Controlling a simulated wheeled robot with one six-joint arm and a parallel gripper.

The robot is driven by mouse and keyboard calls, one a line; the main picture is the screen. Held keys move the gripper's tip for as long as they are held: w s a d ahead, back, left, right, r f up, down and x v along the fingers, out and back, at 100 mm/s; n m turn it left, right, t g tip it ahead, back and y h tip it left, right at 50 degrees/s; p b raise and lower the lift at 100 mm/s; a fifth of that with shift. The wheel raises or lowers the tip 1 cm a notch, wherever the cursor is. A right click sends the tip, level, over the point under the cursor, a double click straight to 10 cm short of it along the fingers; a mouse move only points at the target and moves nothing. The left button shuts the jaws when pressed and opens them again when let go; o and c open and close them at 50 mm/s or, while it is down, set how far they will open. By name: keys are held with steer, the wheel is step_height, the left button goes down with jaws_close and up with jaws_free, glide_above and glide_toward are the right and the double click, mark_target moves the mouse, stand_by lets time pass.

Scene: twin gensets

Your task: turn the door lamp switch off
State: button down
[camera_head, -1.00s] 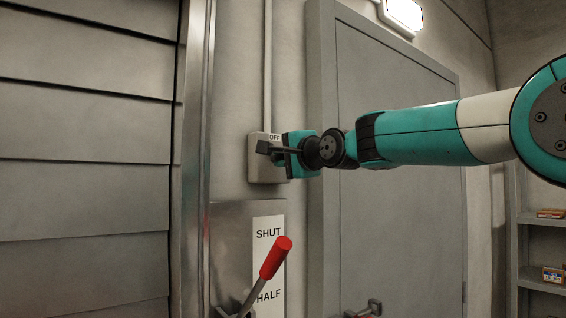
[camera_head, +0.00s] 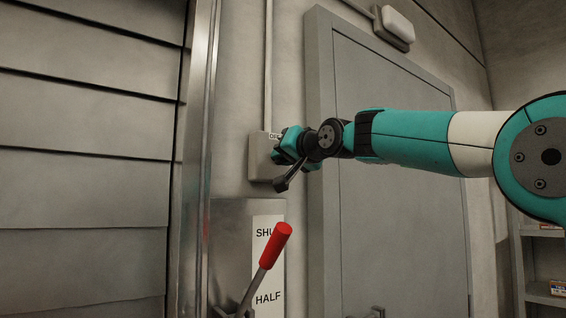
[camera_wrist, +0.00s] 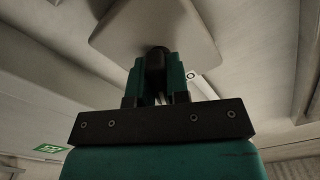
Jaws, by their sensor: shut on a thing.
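The door lamp switch is a pale grey box (camera_head: 257,168) on the wall left of the door, with an "OFF" label at its top edge, partly covered by my gripper. My gripper (camera_head: 280,153) is at the front of the box. In the wrist view its teal fingers (camera_wrist: 158,75) are shut on the dark switch knob (camera_wrist: 156,58), which stands out from the box's plate (camera_wrist: 150,20). The knob is hidden in the head view. The door lamp (camera_head: 397,26) above the door is unlit.
A red-handled lever (camera_head: 276,246) stands below the switch, beside a panel marked "HALF" (camera_head: 267,285). The grey door (camera_head: 395,210) is closed to the right. A metal post (camera_head: 197,160) and slatted panel (camera_head: 85,150) stand at left. Shelves (camera_head: 540,260) are at far right.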

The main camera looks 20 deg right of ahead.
steer(key=n+b, duration=0.2)
steer(key=n, duration=0.3)
steer(key=shift+n, duration=0.3)
stand_by(0.4)
steer(key=c, duration=1.1)
jaws_free()
steer(key=shift+s, duration=0.1)
steer(key=b+v, duration=0.7)
steer(key=v, duration=1)
